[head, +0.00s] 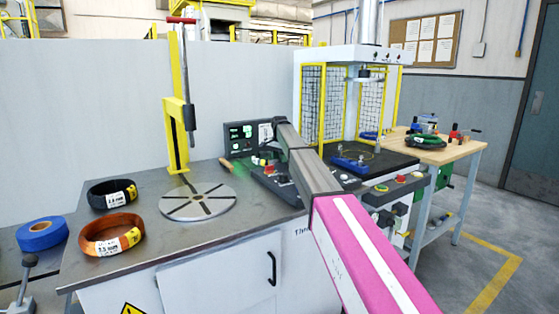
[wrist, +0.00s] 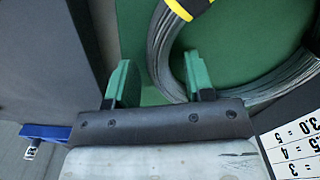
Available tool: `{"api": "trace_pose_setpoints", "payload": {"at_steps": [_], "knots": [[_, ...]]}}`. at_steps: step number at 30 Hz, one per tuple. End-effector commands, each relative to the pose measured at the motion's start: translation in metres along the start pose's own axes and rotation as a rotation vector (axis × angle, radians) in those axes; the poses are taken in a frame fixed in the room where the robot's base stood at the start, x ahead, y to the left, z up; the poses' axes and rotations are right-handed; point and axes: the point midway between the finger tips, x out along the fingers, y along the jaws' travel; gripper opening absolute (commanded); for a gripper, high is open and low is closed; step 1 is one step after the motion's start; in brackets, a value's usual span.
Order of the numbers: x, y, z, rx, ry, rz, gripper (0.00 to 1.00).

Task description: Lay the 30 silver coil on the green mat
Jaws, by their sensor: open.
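The silver coil (wrist: 168,55) with a yellow-and-black band lies over the green mat (wrist: 240,38) in the wrist view, only partly in frame. It appears to rest flat on the mat. My gripper (wrist: 158,82) is open, its two green fingers apart. The coil's left side passes between the fingers, and the right finger is over the inside of the ring. I cannot tell whether either finger touches the wire.
A black coil (head: 112,195), a copper coil (head: 110,235) and a blue roll (head: 42,234) are at the left. A round slotted turntable (head: 198,202) stands before a yellow post (head: 177,130). A caged press (head: 340,100) is behind my arm. A white number chart (wrist: 292,145) borders the mat.

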Motion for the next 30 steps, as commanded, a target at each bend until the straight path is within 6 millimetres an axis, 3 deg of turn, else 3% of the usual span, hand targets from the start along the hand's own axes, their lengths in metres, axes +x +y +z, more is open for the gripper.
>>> {"api": "trace_pose_setpoints", "payload": {"at_steps": [5, 18, 24, 30], "knots": [[-0.019, -0.001, -0.001, 0.0, 0.002, -0.002, 0.48], [-0.1, -0.001, -0.001, 0.0, 0.0, -0.001, 0.48], [-0.117, 0.0, 0.0, 0.0, 0.001, -0.001, 0.48], [-0.12, 0.0, 0.0, 0.0, 0.0, 0.0, 0.48]]}}
